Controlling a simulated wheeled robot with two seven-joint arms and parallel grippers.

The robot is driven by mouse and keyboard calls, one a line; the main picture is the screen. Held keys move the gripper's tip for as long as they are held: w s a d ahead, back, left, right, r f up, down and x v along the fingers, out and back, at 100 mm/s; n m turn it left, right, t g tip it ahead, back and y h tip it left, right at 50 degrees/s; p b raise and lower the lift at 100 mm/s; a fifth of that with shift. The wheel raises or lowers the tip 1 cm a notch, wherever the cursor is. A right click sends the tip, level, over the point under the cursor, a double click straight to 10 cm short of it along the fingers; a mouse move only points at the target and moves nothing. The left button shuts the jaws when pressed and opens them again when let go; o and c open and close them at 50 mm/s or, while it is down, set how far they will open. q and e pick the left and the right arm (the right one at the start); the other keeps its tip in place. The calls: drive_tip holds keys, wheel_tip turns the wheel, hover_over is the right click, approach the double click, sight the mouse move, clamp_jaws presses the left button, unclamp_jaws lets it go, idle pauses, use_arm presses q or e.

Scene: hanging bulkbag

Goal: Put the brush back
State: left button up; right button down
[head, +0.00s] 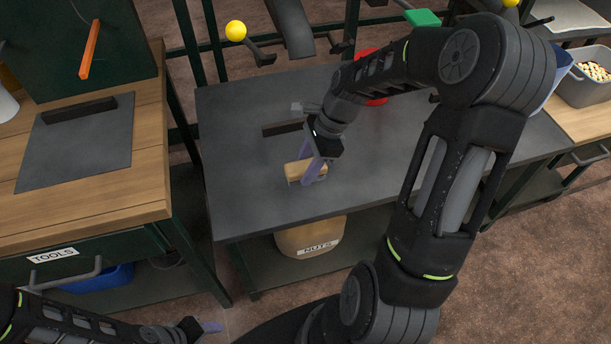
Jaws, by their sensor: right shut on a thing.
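The brush (296,171), a small tan wooden block with a paler underside, is at my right gripper (311,167) over the middle of the dark grey table (235,185). The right gripper's purple fingers are shut on it, and one finger hides part of it. I cannot tell whether the brush touches the tabletop. My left gripper (205,328) is low at the bottom edge, away from the brush.
A dark raised bar (283,128) lies behind the brush. A red round thing (370,98) is partly hidden by my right arm. A wooden bench (150,150) with a TOOLS drawer (60,262) stands left. A NUTS container (312,240) sits below the table. The table's left front is clear.

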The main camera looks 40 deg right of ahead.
drive_tip(key=shift+f, duration=1.85)
drive_tip(key=shift+b, duration=0.3)
drive_tip(key=shift+f, duration=0.2)
drive_tip(key=c, duration=0.9)
unclamp_jaws()
drive_tip(key=shift+o, duration=0.2)
drive_tip(key=shift+r, duration=0.2)
drive_tip(key=p+v, duration=0.1)
drive_tip(key=v, duration=0.6)
drive_tip(key=shift+s+r, duration=0.1)
drive_tip(key=shift+r, duration=0.2)
